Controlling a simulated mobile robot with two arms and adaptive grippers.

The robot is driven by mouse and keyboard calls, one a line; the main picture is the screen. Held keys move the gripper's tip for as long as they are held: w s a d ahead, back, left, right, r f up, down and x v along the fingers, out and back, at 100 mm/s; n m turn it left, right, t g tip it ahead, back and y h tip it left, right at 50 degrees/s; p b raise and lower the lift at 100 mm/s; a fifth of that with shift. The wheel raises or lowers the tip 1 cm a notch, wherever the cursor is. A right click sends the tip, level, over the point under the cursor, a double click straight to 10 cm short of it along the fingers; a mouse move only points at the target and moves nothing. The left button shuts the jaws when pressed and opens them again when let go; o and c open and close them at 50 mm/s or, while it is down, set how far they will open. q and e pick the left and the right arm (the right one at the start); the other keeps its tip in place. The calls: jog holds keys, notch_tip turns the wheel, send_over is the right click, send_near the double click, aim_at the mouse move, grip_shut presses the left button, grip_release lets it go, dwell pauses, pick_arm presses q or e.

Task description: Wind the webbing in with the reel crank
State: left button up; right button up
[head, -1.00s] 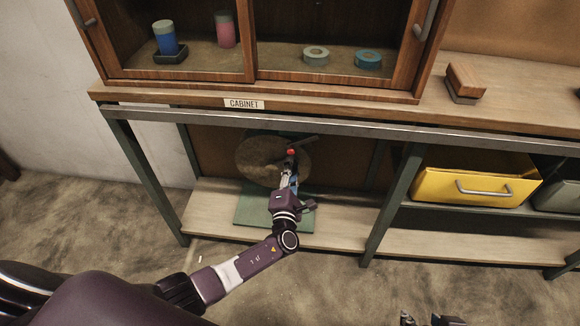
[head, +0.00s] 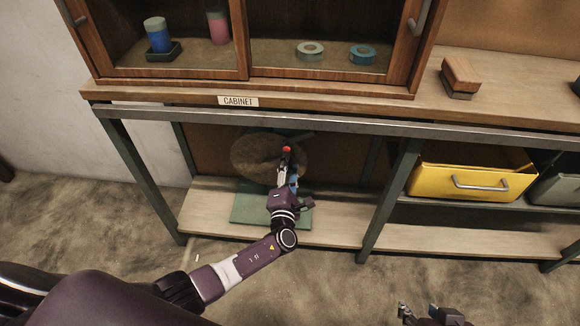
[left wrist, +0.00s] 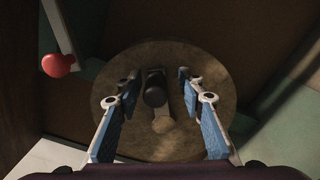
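The reel (head: 250,152), a round brown disc, stands on the lower shelf under the cabinet. It fills the middle of the left wrist view (left wrist: 205,85). In that view a dark round knob (left wrist: 155,93), which looks like the crank's grip, sits in front of the disc. My left gripper (left wrist: 157,88) is open, its blue-padded fingers on either side of the knob with gaps showing. In the head view my left gripper (head: 288,172) covers part of the reel. A red ball (head: 287,149) on a lever is beside it, also in the left wrist view (left wrist: 58,65). My right gripper (head: 430,312) is open and empty at the bottom edge.
A green base plate (head: 250,208) lies under the reel on the wooden lower shelf (head: 340,228). The bench's steel front rail (head: 330,128) runs above my left arm. Bench legs (head: 390,200) stand at both sides. A yellow drawer (head: 470,175) is at the right.

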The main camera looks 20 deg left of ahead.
pick_arm(q)
jog(key=shift+s, duration=0.1)
jog(key=v, duration=1.1)
jog(key=shift+s, duration=0.4)
jog(key=shift+f, duration=0.1)
